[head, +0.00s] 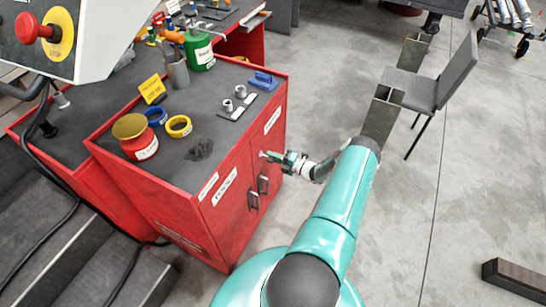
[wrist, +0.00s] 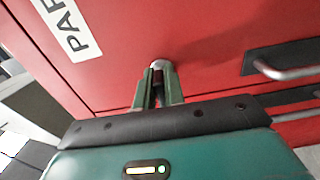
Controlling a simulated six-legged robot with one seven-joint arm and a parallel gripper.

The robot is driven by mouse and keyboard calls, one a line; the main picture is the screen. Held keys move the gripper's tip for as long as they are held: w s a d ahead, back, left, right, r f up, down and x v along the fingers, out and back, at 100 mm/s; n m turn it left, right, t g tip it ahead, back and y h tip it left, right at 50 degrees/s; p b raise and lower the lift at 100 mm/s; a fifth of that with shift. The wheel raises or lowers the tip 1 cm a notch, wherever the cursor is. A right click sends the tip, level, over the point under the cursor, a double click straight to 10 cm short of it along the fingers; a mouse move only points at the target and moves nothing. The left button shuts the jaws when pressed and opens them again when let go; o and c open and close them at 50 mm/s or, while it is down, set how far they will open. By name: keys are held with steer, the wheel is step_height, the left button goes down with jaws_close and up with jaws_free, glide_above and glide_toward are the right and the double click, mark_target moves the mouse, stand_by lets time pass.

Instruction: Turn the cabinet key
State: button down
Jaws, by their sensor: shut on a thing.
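The red cabinet (head: 228,215) stands left of centre in the head view, with its doors facing my arm. My gripper (head: 268,155) is at the upper part of the right door. In the wrist view my gripper (wrist: 158,85) is shut on the key (wrist: 157,74), a small dark piece between the green fingers. Right behind it is a round silver lock (wrist: 161,65) on the red door front. The fingers hide most of the key, so its angle cannot be told.
Dark door handles (head: 263,184) sit below and left of my gripper; one handle (wrist: 285,68) is close on the right in the wrist view. The cabinet top holds a red tin (head: 135,140), tape rolls and tools. A grey chair (head: 435,85) stands at upper right. The floor on the right is mostly clear.

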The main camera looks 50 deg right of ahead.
stand_by(0.3)
steer(key=c, duration=1.5)
jaws_free()
steer(key=shift+s, duration=0.1)
steer(key=v, duration=1.3)
steer(key=shift+s+d, duration=0.1)
steer(key=shift+s, duration=0.2)
